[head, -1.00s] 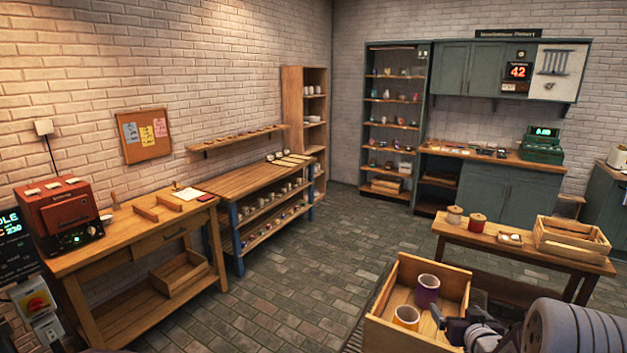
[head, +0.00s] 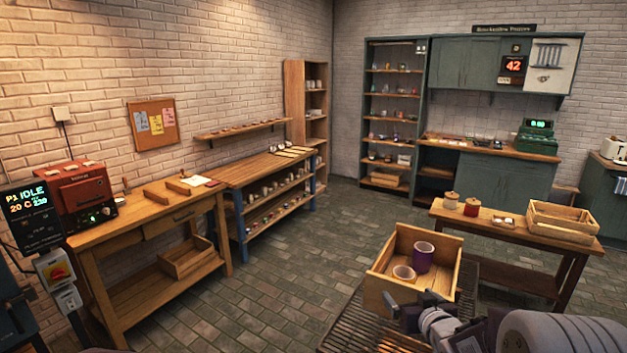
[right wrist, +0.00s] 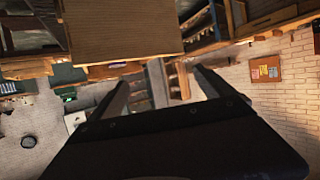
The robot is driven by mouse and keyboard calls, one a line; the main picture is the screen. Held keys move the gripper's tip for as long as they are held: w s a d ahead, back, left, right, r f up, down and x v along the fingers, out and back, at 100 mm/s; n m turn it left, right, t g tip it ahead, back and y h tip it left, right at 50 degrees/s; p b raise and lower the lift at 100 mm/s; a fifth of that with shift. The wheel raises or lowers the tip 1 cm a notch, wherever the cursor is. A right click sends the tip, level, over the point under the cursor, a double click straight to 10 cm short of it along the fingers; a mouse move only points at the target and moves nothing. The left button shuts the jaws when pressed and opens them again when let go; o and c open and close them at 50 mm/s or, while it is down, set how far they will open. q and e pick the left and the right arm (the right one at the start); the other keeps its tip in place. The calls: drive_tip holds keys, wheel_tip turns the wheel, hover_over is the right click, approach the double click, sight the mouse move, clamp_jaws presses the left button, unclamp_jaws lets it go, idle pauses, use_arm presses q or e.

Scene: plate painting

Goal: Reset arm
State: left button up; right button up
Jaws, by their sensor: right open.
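My right gripper (head: 405,312) is at the lower right of the head view, near the front of a wooden crate (head: 383,292). In the right wrist view its two fingers (right wrist: 162,78) are spread apart with nothing held between them. I cannot tell whether the gripper touches the crate. My left gripper is not in view.
A slatted surface (head: 350,335) lies under the crate. A low table (head: 480,227) with jars and another crate (head: 562,220) stands behind. A workbench (head: 150,222) with a red kiln (head: 85,197) is at the left. The tiled floor (head: 300,265) between is clear.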

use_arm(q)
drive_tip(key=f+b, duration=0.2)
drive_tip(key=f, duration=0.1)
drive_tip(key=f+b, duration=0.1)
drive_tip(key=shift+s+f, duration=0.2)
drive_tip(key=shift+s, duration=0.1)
use_arm(e)
drive_tip(key=s+a+f+g, duration=0.3)
drive_tip(key=s+f+g, duration=0.3)
drive_tip(key=s, duration=0.7)
drive_tip(key=s+a+f+g, duration=0.3)
drive_tip(key=s+f+g, duration=0.3)
drive_tip(key=s+f, duration=0.5)
drive_tip(key=s, duration=0.3)
drive_tip(key=shift+s+f+m, duration=0.15)
drive_tip(key=shift+s+m, duration=0.05)
drive_tip(key=shift+m, duration=0.2)
